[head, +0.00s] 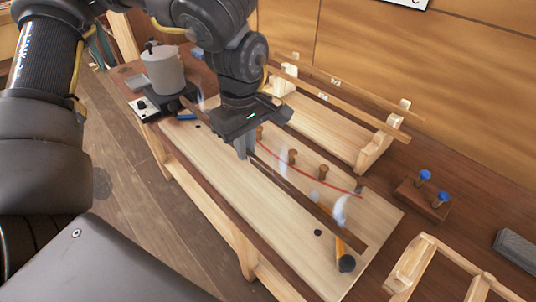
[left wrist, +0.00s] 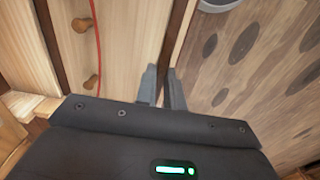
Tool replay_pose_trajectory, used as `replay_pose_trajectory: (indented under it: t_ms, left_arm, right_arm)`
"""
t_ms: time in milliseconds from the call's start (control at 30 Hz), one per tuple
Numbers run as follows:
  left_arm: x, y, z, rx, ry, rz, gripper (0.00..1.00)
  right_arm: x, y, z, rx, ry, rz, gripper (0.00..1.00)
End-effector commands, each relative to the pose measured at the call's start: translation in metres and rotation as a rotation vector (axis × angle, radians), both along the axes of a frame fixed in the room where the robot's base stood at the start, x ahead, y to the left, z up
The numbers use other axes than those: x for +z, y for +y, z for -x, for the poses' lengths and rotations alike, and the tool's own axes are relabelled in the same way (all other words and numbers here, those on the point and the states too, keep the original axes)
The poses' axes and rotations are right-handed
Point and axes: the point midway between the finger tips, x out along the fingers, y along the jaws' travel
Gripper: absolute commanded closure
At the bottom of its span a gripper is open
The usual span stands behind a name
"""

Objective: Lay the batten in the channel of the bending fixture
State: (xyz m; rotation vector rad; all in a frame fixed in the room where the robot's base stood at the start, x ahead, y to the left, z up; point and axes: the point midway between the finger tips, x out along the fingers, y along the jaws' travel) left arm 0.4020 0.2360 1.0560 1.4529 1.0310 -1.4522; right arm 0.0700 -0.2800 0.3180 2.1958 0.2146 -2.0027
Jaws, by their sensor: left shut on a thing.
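The batten (head: 300,187) is a long, thin dark-brown strip. It runs diagonally over the pale board of the bending fixture (head: 222,172), on the near side of a row of wooden pegs (head: 292,157) and a red curved line. My left gripper (head: 243,152) is shut on the batten, pointing down over the board. In the left wrist view the batten (left wrist: 178,32) runs up from between the fingertips (left wrist: 162,88), beside the pegs (left wrist: 82,24). I cannot tell whether the batten touches the board. The channel cannot be made out clearly. My right gripper is out of view.
A grey pot (head: 163,70) stands at the board's far left end. A black-headed tool with an orange handle (head: 345,262) lies at the right end. A wooden rack (head: 375,143) stands behind, a blue-knobbed block (head: 424,198) to the right. Pale wisps (head: 341,209) hang around the batten.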

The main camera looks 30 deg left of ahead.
Motion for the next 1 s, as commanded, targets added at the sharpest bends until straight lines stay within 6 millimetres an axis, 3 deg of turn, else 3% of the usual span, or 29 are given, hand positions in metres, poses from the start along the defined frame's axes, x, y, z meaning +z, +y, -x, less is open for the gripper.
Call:
replay_pose_trajectory:
  t_ms: [167, 500, 700, 1000]
  left_arm:
    - [-0.002, 0.001, -0.009, 0.001, 0.001, 0.001, 1.0]
    - [-0.037, 0.016, -0.089, 0.006, 0.001, -0.003, 1.0]
    - [-0.075, 0.022, -0.119, 0.003, 0.002, -0.002, 1.0]
    - [-0.094, 0.024, -0.133, 0.001, 0.0, 0.0, 1.0]
  right_arm:
    - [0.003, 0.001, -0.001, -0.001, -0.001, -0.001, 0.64]
    - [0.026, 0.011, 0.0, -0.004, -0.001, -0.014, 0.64]
    - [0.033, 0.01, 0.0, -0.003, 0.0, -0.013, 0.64]
    - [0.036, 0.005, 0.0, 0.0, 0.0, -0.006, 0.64]
